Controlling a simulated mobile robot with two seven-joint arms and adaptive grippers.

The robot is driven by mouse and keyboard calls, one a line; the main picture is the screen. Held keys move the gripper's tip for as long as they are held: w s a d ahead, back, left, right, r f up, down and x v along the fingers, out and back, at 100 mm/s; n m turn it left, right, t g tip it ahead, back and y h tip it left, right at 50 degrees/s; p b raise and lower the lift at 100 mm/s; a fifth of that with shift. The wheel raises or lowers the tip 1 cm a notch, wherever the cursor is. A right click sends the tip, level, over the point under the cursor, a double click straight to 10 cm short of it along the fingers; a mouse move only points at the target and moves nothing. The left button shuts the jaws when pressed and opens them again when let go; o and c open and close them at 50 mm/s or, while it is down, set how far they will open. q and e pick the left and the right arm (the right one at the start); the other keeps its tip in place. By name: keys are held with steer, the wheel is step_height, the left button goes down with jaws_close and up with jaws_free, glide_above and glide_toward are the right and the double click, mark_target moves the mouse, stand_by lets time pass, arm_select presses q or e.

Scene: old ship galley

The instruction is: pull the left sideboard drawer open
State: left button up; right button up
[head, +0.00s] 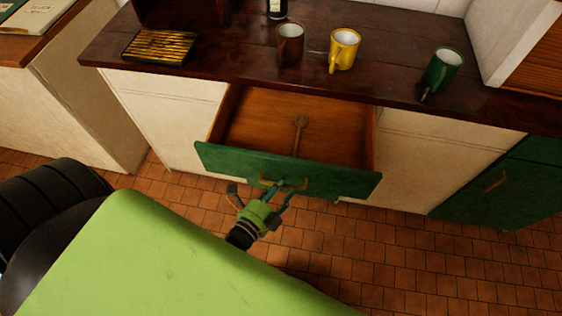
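The left sideboard drawer (225,162) has a green front and stands well out from the cream sideboard, its wooden inside showing. A wooden spoon (298,132) lies in it. A brass-coloured bar handle (299,184) is on the drawer front. My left gripper (279,188) is at this handle, with its fingers overlapping the bar in the head view. Whether the fingers are closed on the bar or only around it cannot be made out. My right gripper is not in view.
On the dark countertop (228,56) stand a slatted rack (158,46), a brown mug (290,43), a yellow mug (343,50), a green mug (441,70) and a bottle (277,8). A green cupboard door (485,190) is at right. The tiled floor (400,250) before the sideboard is clear.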

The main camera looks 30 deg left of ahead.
arm_select(q)
steer(key=shift+s, duration=0.1)
steer(key=v, duration=1.2)
